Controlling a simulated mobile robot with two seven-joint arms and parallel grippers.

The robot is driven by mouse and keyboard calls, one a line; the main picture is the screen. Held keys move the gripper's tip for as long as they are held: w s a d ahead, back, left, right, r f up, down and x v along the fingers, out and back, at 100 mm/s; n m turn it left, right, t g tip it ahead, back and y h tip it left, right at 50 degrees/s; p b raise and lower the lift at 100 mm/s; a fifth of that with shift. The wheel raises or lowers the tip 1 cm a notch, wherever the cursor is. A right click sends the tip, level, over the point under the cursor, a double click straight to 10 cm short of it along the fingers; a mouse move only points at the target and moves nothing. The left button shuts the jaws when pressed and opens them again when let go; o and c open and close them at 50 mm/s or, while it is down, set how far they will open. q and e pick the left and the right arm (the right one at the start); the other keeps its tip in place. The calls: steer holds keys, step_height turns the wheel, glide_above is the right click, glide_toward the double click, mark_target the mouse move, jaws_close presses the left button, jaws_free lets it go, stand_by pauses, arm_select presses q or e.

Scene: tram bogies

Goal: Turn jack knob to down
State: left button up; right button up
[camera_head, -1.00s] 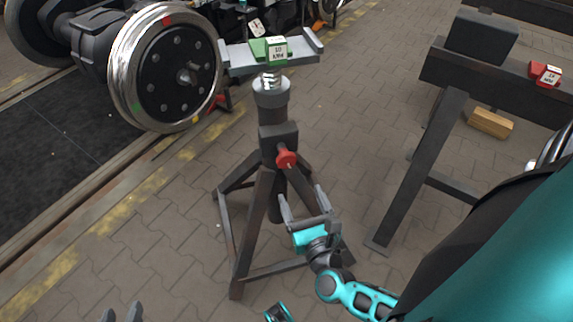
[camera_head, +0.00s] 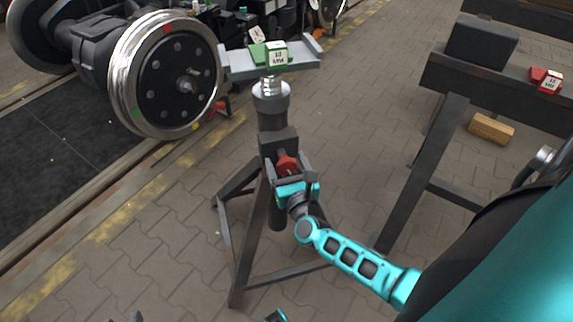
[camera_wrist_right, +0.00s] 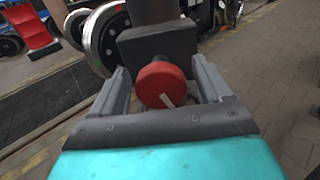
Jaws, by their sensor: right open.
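The red jack knob (camera_head: 286,164) sits on the dark block on the jack's column (camera_head: 275,122). In the right wrist view the knob (camera_wrist_right: 163,84) shows its round face with a pale line slanting toward the lower right. My right gripper (camera_head: 290,172) is open, with its fingers on either side of the knob. In the right wrist view a gap shows between the knob and the fingers (camera_wrist_right: 164,92); I cannot tell whether either touches it. My left gripper (camera_head: 128,317) shows only its dark tips at the bottom edge of the head view.
The jack's top beam (camera_head: 302,60) carries a green and white block (camera_head: 276,55). A wheelset (camera_head: 165,75) stands on the rail to the left. A dark trestle (camera_head: 430,165) stands at right, with a wooden block (camera_head: 492,128) below. Paving around the jack is clear.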

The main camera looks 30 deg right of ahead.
steer(key=c, duration=0.9)
steer(key=shift+c, duration=0.2)
steer(key=shift+n, duration=0.5)
